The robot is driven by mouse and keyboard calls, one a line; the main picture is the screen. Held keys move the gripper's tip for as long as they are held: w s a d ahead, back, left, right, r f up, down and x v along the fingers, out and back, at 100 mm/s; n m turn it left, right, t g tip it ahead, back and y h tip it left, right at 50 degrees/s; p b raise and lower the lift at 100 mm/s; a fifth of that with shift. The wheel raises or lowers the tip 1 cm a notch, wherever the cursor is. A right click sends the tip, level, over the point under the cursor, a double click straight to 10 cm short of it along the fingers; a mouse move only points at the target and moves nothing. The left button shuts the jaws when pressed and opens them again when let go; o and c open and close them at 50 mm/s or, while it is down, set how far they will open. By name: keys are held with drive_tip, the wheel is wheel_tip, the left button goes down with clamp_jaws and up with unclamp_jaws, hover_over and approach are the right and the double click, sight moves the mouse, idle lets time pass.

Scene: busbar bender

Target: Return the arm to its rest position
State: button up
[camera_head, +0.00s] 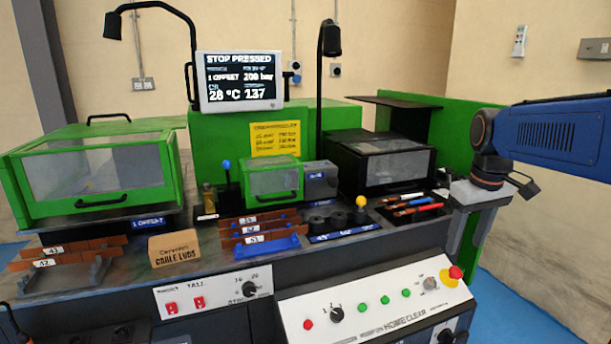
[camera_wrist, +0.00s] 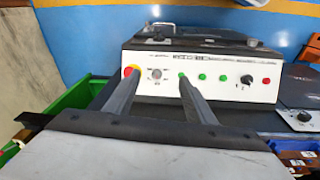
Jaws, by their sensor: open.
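My blue arm (camera_head: 560,135) reaches in from the right in the head view, above the right end of the machine. Its dark wrist (camera_head: 490,178) hangs at the bent end, with a small black part beside it. In the wrist view my gripper (camera_wrist: 158,76) has its two dark fingers apart, with nothing between them. They point toward the white control panel (camera_wrist: 220,85), and the left fingertip overlaps the red stop button (camera_wrist: 129,71). I cannot tell any contact. In the head view the red stop button (camera_head: 455,272) sits on a yellow base.
The screen (camera_head: 240,80) reads STOP PRESSED. A green clear-lidded box (camera_head: 95,170) stands left; a black clear-lidded box (camera_head: 385,160) stands right of centre. Busbars (camera_head: 255,232), a lug carton (camera_head: 175,248) and pens (camera_head: 415,208) lie on the bench. Blue floor (camera_head: 520,300) is clear at right.

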drive_tip(key=s+a+f+m+t, duration=0.1)
drive_tip(key=s+a+f, duration=0.1)
drive_tip(key=s+f, duration=0.2)
drive_tip(key=s+a+f+t, duration=0.1)
drive_tip(key=s+a+f, duration=0.2)
drive_tip(key=s, duration=0.6)
drive_tip(key=s+a+f+m+t, duration=0.1)
drive_tip(key=s+a+f, duration=0.1)
drive_tip(key=s+f, duration=0.2)
drive_tip(key=s, duration=0.2)
drive_tip(key=shift+s+a+f+m, duration=0.3)
drive_tip(key=shift+s, duration=0.1)
idle(0.5)
